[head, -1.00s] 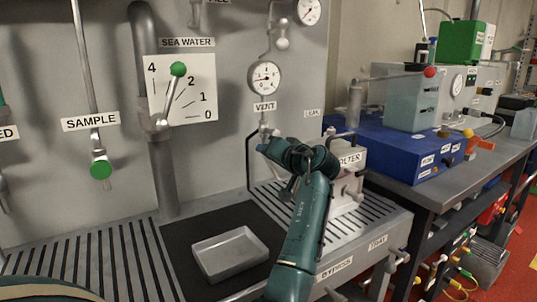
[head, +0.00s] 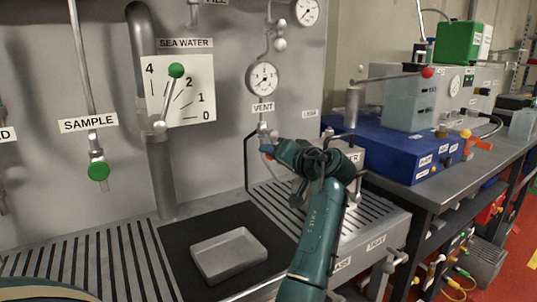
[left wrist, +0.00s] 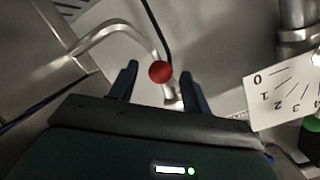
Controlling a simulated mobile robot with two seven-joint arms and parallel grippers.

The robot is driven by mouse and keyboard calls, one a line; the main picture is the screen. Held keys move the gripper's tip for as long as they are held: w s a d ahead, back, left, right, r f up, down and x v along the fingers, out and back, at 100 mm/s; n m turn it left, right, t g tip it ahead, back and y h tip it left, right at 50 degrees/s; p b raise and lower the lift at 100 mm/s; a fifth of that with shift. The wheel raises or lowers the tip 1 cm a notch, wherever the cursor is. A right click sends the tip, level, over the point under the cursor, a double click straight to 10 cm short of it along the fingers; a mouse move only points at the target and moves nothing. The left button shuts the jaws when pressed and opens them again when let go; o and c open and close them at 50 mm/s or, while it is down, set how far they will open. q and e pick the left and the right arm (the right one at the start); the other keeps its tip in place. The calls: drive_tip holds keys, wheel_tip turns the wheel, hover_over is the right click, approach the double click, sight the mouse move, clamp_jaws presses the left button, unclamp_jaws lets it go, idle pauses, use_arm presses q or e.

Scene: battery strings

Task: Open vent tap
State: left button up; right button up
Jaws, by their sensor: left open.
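The vent tap hangs on the panel below the VENT label (head: 263,107), and its pipe fitting (head: 263,131) shows in the head view. In the left wrist view the tap's red round knob (left wrist: 160,71) lies between the fingertips of my left gripper (left wrist: 159,73), with a gap on each side. In the head view my left gripper (head: 270,148) is beside the fitting, and only a bit of red shows there. The gripper is open and holds nothing. The tap's lever is mostly hidden. My right gripper is not in view.
A round gauge (head: 263,78) sits above the VENT label. The SEA WATER scale (head: 181,92) with its green-knobbed lever is to the left. A grey tray (head: 229,254) lies on the dark mat below. A blue box (head: 398,147) stands on the bench at right.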

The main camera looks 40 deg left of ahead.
use_arm(q)
drive_tip(key=v, duration=0.9)
drive_tip(key=shift+a, duration=0.1)
